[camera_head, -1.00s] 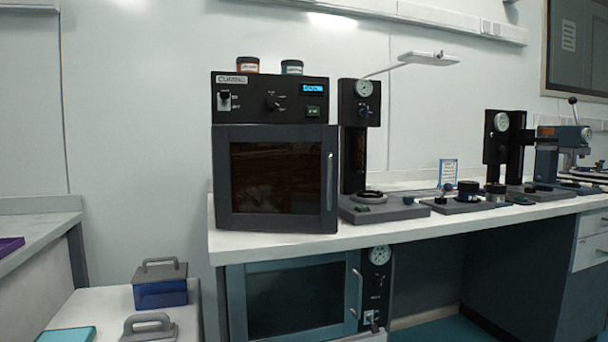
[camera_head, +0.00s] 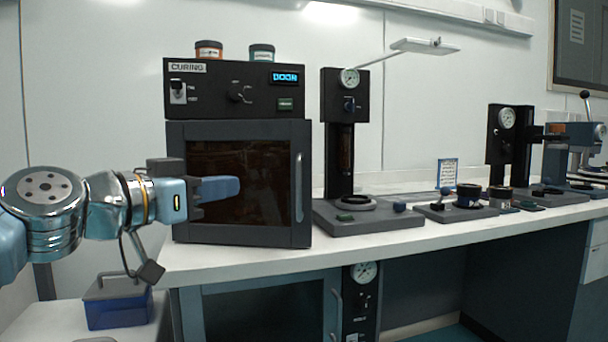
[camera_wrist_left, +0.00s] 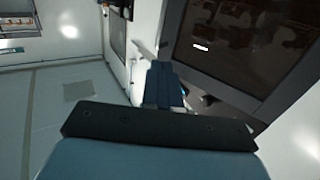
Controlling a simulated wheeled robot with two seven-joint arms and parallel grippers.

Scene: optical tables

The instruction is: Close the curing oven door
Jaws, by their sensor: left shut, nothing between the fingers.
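The curing oven (camera_head: 235,90) is a black box on the white bench, with a small lit display that seems to read DOOR. Its door (camera_head: 245,133) has a dark brown window and a vertical metal handle (camera_head: 299,187) on the right side. The door sits close to the oven front, and its right edge juts slightly past the body. I cannot see how wide any gap is. My left gripper (camera_head: 236,188) is shut and empty, in front of the door's left half. In the left wrist view its fingers (camera_wrist_left: 164,85) point toward the door (camera_wrist_left: 248,98). My right gripper is not in view.
Two jars (camera_head: 209,50) stand on the oven. A black gauge press (camera_head: 341,130) stands close to its right. Below the bench is another glass-fronted cabinet (camera_head: 265,315). A blue lidded box (camera_head: 117,308) sits low at the left, under my left arm.

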